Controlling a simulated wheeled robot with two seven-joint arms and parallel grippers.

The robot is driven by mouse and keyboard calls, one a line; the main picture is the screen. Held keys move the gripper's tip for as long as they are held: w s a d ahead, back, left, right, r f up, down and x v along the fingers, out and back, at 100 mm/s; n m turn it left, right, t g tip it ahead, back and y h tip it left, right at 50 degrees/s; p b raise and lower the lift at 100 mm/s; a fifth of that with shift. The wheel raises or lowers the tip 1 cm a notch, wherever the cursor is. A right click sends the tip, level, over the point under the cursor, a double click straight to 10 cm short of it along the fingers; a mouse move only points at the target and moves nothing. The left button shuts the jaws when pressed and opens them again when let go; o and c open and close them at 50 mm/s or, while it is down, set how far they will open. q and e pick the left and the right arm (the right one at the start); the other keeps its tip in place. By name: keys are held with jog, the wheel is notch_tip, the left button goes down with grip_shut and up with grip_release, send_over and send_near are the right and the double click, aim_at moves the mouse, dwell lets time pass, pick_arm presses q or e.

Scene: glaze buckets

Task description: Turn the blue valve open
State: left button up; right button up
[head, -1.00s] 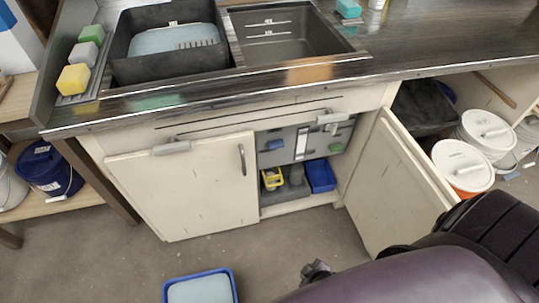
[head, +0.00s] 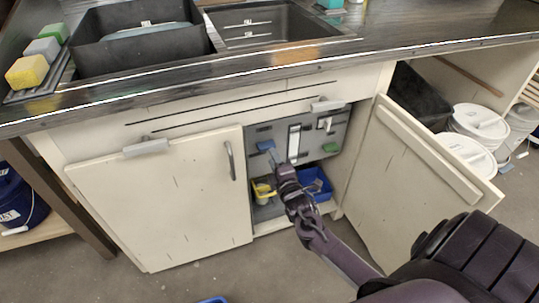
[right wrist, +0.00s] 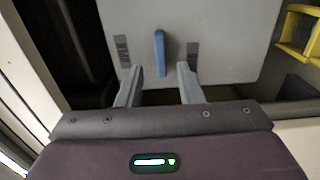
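The blue valve (head: 265,145) is on the grey panel inside the open cabinet under the sink, at the panel's left. In the right wrist view its blue handle (right wrist: 161,53) runs nearly straight up and down. My right gripper (head: 274,162) reaches into the cabinet just below the blue valve. In the right wrist view its two fingers (right wrist: 159,72) are spread and empty, one on each side of the handle's lower end. I cannot tell how much depth separates the fingertips from the handle. My left gripper is not in view.
A green valve (head: 330,147) and a white vertical part (head: 294,143) are on the same panel. A yellow caddy (head: 262,191) and a blue bin (head: 316,183) stand below. The open right door (head: 405,170) and closed left door (head: 165,205) flank the opening.

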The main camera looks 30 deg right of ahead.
aim_at(266, 146)
jog(key=shift+b+x, duration=0.35)
jog(key=shift+x, duration=1.8)
grip_shut()
